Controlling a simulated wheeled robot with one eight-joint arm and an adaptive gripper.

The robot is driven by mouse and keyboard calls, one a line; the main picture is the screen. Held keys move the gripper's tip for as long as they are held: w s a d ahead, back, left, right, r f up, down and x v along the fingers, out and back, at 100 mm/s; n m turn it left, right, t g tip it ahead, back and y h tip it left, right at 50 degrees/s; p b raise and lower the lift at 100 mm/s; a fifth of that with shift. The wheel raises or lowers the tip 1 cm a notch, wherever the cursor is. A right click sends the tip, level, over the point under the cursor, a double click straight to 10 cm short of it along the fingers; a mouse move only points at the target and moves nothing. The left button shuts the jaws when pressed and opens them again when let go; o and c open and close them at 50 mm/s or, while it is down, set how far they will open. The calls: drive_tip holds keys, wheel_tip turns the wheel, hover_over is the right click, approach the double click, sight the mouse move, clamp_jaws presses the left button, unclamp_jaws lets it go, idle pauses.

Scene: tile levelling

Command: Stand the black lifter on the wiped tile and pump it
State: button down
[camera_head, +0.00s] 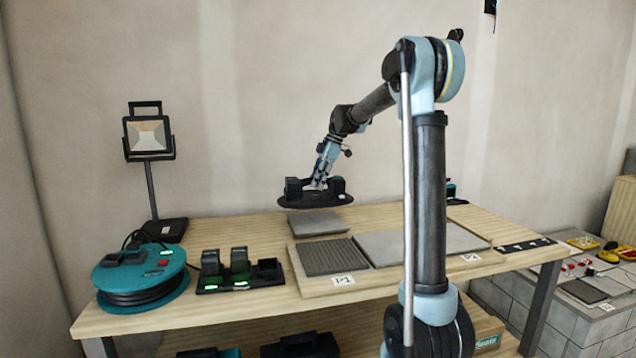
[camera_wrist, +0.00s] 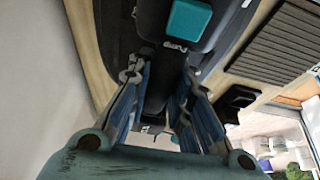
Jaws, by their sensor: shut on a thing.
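The black lifter (camera_head: 306,202) is a flat dark oval disc with raised black parts on top; a teal button on the lifter (camera_wrist: 188,20) shows in the wrist view. My gripper (camera_head: 321,181) is shut on the lifter's black handle; in the wrist view its fingers (camera_wrist: 163,85) are either side of the handle. The lifter is roughly level over the back of the table, near a loose plain grey tile (camera_head: 318,224). It seems to hang above that tile, but the exact gap is hard to tell. Whether that tile is the wiped one cannot be told.
A ribbed grey tile (camera_head: 328,258) marked P1 and a larger plain grey slab (camera_head: 420,243) lie on a board in front. A black charger dock (camera_head: 240,281), a teal cable reel (camera_head: 140,280) and a work lamp (camera_head: 149,138) stand left. A wall stands close behind.

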sight(318, 195)
drive_tip(key=shift+f, duration=2.8)
drive_tip(key=shift+f, duration=0.75)
idle(0.5)
drive_tip(key=c, duration=1.4)
unclamp_jaws()
drive_tip(key=shift+o, duration=0.2)
drive_tip(key=v, duration=1.2)
